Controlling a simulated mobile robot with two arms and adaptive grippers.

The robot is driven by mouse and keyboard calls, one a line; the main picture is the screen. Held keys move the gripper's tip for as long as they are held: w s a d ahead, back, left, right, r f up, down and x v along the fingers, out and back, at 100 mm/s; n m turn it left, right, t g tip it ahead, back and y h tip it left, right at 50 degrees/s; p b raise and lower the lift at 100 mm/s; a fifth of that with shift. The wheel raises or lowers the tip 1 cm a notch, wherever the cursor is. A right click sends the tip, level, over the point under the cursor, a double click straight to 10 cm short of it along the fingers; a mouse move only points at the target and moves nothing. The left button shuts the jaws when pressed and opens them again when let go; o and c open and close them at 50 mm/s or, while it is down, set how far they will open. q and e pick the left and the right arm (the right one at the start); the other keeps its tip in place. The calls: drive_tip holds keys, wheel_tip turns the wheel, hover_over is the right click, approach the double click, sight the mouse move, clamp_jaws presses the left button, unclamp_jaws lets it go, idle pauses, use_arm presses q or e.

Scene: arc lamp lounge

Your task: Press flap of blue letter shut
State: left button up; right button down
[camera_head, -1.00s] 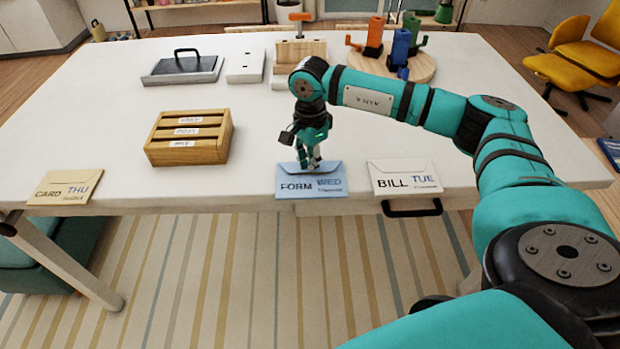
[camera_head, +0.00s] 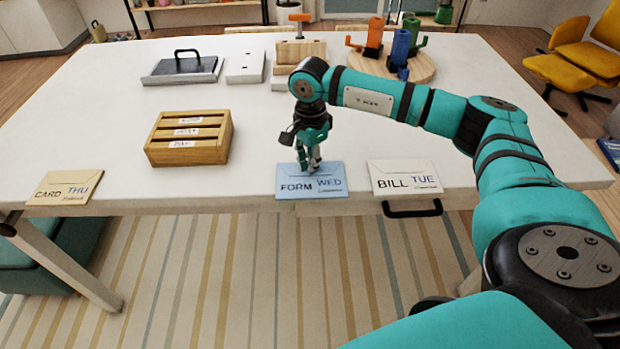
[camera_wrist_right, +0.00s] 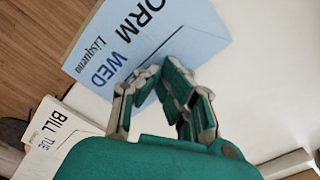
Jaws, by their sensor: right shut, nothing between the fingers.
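The blue letter (camera_head: 311,187), marked FORM WED, lies flat at the front edge of the white table. It also shows in the right wrist view (camera_wrist_right: 150,45), where its flap edge runs near my fingers. My right gripper (camera_head: 309,168) points down with its fingertips at the letter's far edge, over the flap area. The right wrist view shows the fingers (camera_wrist_right: 165,92) close against the blue paper. The right gripper is shut and holds nothing. I cannot tell exactly how hard or whether both tips touch the flap. My left gripper is out of view.
A white letter (camera_head: 405,178) marked BILL TUE lies right of the blue one, above a black drawer handle (camera_head: 412,209). A cream letter (camera_head: 65,188) lies far left. A wooden sorter (camera_head: 188,138) stands left on the table (camera_head: 255,110). Colored holders on a round board (camera_head: 425,66) stand behind my arm.

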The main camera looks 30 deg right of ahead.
drive_tip(key=shift+s, duration=0.1)
drive_tip(key=shift+r+p, duration=0.6)
drive_tip(key=shift+r, duration=0.2)
wheel_tip(320, 180, up, 6)
drive_tip(key=p, duration=0.3)
drive_tip(key=shift+r+p, duration=0.15)
drive_tip(key=shift+p, duration=0.15)
